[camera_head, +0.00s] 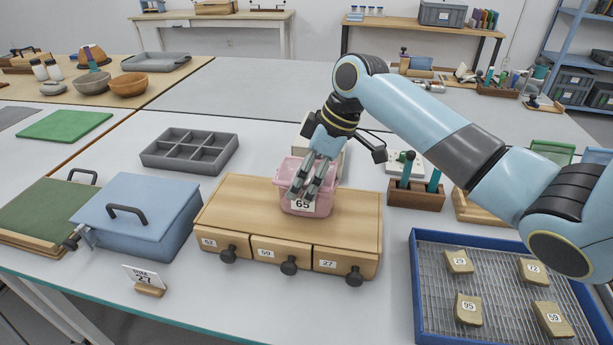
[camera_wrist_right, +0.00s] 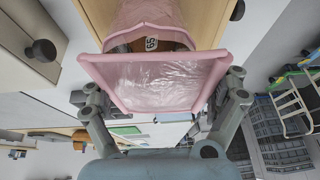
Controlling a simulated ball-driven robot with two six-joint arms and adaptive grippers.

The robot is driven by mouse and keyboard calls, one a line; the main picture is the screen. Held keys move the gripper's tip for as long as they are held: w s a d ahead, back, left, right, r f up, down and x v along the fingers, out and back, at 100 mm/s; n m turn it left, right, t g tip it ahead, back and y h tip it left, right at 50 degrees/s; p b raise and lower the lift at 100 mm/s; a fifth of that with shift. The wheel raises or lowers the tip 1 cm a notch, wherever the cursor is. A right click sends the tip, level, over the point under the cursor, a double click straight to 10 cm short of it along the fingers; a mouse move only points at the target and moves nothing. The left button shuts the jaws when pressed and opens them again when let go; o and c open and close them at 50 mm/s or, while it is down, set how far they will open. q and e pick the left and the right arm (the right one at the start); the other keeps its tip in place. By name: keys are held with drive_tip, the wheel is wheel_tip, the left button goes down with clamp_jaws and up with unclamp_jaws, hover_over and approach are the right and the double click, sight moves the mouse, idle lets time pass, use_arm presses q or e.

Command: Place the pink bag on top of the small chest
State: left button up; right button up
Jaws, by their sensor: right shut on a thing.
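The pink bag (camera_head: 289,180) with a white label reading 65 is at the top of the small wooden chest (camera_head: 235,205). Whether the bag's underside touches the chest top is hard to tell. My left gripper is in neither view.
A blue-rimmed mesh tray (camera_head: 418,285) with labelled sherds is at the right. A grey compartment tray (camera_head: 190,150) and a tool block (camera_head: 415,195) stand behind.

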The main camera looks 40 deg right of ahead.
drive_tip(key=o, duration=1.4)
drive_tip(key=v, duration=1.2)
drive_tip(key=shift+r+p, duration=0.1)
drive_tip(key=shift+p, duration=0.25)
